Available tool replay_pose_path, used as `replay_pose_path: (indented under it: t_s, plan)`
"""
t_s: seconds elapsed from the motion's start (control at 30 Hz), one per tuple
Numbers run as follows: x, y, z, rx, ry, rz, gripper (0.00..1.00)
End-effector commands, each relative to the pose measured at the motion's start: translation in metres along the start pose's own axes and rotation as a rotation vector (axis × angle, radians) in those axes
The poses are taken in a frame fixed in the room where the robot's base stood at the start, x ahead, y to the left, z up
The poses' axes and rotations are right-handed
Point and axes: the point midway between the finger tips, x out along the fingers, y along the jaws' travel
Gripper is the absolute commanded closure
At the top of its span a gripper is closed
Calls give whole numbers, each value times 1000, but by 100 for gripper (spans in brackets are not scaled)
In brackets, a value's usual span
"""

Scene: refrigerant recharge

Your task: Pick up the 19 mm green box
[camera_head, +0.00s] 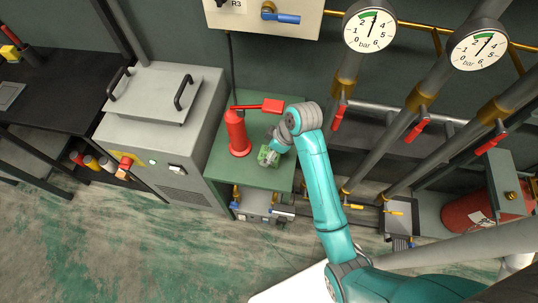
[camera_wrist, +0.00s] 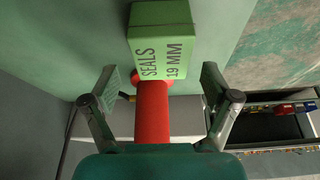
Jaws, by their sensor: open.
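The green box (camera_wrist: 162,45), printed "SEALS 19 MM", shows at the top middle of the wrist view. In the head view the green box (camera_head: 268,156) sits on the green-topped bench (camera_head: 222,172), partly covered by my gripper (camera_head: 277,143). My gripper (camera_wrist: 161,75) is open, with a finger on either side of the box's near end in the wrist picture. A gap shows between each finger and the box; neither is seen touching it. A red cylindrical part (camera_wrist: 152,112) lies between the fingers in that view, below the box in the picture.
A red bottle-like tool (camera_head: 237,135) with a long lever (camera_head: 272,106) stands close left of the box. A grey lidded cabinet (camera_head: 165,125) adjoins the bench on the left. Pipes with gauges (camera_head: 370,27) and red-handled valves (camera_head: 415,131) stand to the right.

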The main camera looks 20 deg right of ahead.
Motion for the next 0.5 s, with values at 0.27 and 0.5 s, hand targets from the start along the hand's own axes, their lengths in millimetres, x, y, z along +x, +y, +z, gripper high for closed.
replay_pose_path:
  t_s: [0.27,0.5]
  plan:
    - [35,-2,2,1,-1,-1,14]
    - [38,-2,2,1,0,0,14]
